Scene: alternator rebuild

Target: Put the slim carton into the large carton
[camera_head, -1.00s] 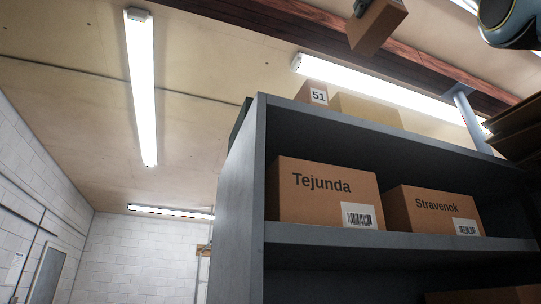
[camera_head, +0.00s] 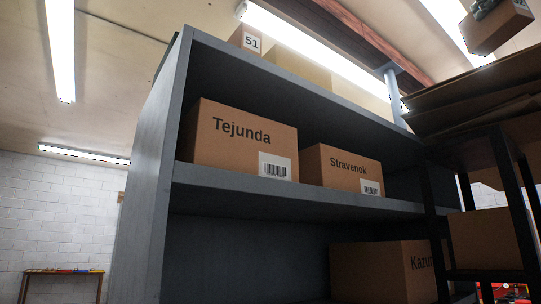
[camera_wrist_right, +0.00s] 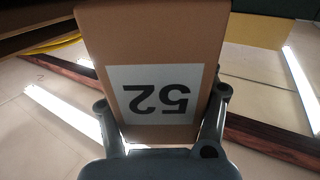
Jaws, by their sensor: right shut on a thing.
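A brown carton (camera_head: 497,28) hangs at the top right of the head view, held in my right gripper (camera_head: 484,8). In the right wrist view this carton (camera_wrist_right: 150,40) has a white label with an upside-down "52". My right gripper's fingers (camera_wrist_right: 162,118) are shut on it, one on each side. It seems to be the slim carton, though no view names it so. I cannot tell which carton is the large one; brown cartons marked Tejunda (camera_head: 240,145), Stravenok (camera_head: 340,166) and "Kazu…" (camera_head: 375,272) stand on the shelves. My left gripper is not in view.
A tall grey shelf unit (camera_head: 150,170) fills the middle. A carton marked 51 (camera_head: 248,40) and a yellowish carton (camera_head: 300,68) sit on top. A dark rack (camera_head: 505,170) with flat cardboard (camera_head: 460,98) stands at right. A workbench (camera_head: 62,273) is far left.

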